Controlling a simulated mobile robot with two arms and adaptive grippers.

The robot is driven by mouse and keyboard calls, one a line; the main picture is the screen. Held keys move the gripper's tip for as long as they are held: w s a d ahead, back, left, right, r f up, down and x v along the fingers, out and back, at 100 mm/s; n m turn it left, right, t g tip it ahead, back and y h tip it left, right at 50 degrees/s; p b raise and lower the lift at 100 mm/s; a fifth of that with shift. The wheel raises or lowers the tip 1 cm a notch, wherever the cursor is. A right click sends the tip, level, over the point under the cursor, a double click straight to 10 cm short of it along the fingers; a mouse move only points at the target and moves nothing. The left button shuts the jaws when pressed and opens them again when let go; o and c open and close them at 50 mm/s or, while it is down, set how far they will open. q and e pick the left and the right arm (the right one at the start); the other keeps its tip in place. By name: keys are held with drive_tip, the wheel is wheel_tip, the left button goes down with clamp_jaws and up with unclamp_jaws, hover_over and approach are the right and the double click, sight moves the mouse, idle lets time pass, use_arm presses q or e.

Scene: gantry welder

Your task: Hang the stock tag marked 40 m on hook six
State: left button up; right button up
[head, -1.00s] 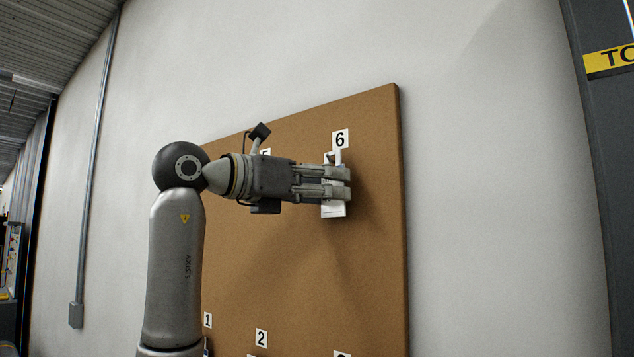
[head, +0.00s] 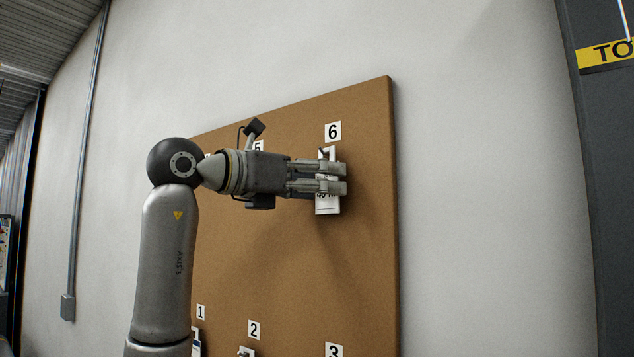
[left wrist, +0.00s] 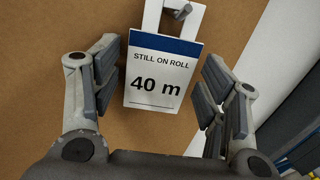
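The stock tag marked 40 m is white with a blue band and the words STILL ON ROLL in the left wrist view (left wrist: 157,85). In the head view, the tag (head: 328,207) is partly hidden behind my fingers, under the number 6 label (head: 333,131). In the left wrist view, the peg of hook six (left wrist: 182,10) shows inside the tag's white top loop, so the tag appears to hang on it. My left gripper (head: 345,178) is open, its fingers (left wrist: 163,105) on either side of the tag with gaps between. My right gripper is not in view.
The brown board (head: 300,265) is on a pale wall. Labels 5 (head: 258,147), 1 (head: 200,312), 2 (head: 254,330) and 3 (head: 334,350) mark other places, with items partly showing below 1 and 2. A dark post (head: 605,150) stands at the right.

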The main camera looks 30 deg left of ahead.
use_arm(q)
drive_tip(key=shift+o, duration=0.4)
drive_tip(key=shift+s, duration=0.1)
drive_tip(key=v, duration=1.1)
drive_tip(key=shift+s+a, duration=0.15)
drive_tip(key=shift+s, duration=0.25)
